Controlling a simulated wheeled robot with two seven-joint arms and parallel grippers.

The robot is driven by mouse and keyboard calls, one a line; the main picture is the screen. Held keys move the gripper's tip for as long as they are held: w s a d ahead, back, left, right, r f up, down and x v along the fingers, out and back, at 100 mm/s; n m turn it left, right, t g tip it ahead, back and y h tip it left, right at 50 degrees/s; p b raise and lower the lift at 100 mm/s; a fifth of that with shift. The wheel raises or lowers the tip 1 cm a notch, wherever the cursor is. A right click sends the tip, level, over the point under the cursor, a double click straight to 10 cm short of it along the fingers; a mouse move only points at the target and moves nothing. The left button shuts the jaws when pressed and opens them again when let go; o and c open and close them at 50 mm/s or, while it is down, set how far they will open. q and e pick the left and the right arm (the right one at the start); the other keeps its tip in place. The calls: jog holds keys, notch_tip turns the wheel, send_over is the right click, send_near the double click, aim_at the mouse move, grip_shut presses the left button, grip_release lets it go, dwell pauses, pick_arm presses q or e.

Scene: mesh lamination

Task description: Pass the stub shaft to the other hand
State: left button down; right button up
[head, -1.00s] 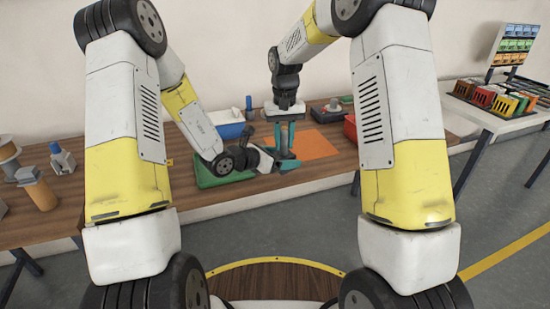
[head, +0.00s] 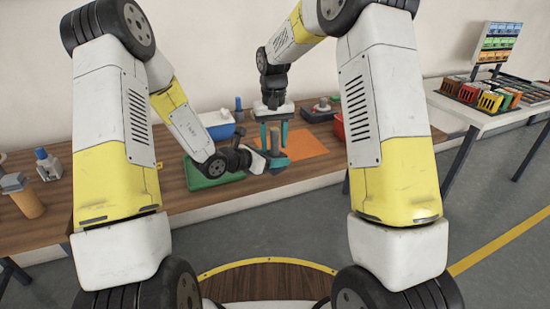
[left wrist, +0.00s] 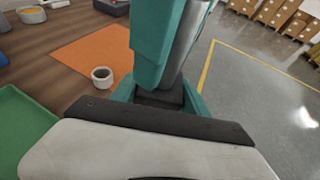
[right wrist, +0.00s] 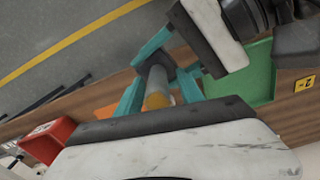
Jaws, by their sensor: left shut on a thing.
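The stub shaft (head: 275,139) is a grey upright cylinder above the front of the bench. My left gripper (head: 272,162) is shut on its lower part, where a dark section shows in the right wrist view. My right gripper (head: 274,142) points down from above, its teal fingers on either side of the shaft's upper part. In the right wrist view, the right fingers (right wrist: 160,97) stand apart with the shaft (right wrist: 157,88) between them, and gaps show beside it. In the left wrist view, a large teal finger hides part of the grey shaft (left wrist: 188,42).
On the bench lie an orange mat (head: 306,144) and a green tray (head: 200,180). Behind stand a blue-and-white bin (head: 217,124) and a red bin (head: 338,127). A small pale cup (left wrist: 102,76) stands near the orange mat. A second table (head: 495,110) is at right.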

dwell(0.3)
notch_tip(320, 180, up, 11)
jog(key=shift+f, duration=0.15)
jog(key=shift+s+r, duration=0.1)
jog(key=shift+r, duration=0.55)
jog(key=s+d+r+t+y, duration=0.1)
jog(key=s+d+r, duration=0.3)
jog(key=s, duration=0.2)
jog(key=s+d+r+t, duration=0.2)
jog(key=s+d+r, duration=0.15)
jog(key=s, duration=0.25)
jog(key=s+d+f+t, duration=0.1)
jog(key=s+d+f, duration=0.1)
jog(key=s, duration=0.6)
jog(key=s+d+f+m+t+y, duration=0.1)
jog(key=s+d+t, duration=0.1)
jog(key=s, duration=0.6)
jog(key=shift+s+d+f+m, duration=0.15)
jog(key=shift+d+f+m, duration=0.15)
jog(key=shift+d+f, duration=0.1)
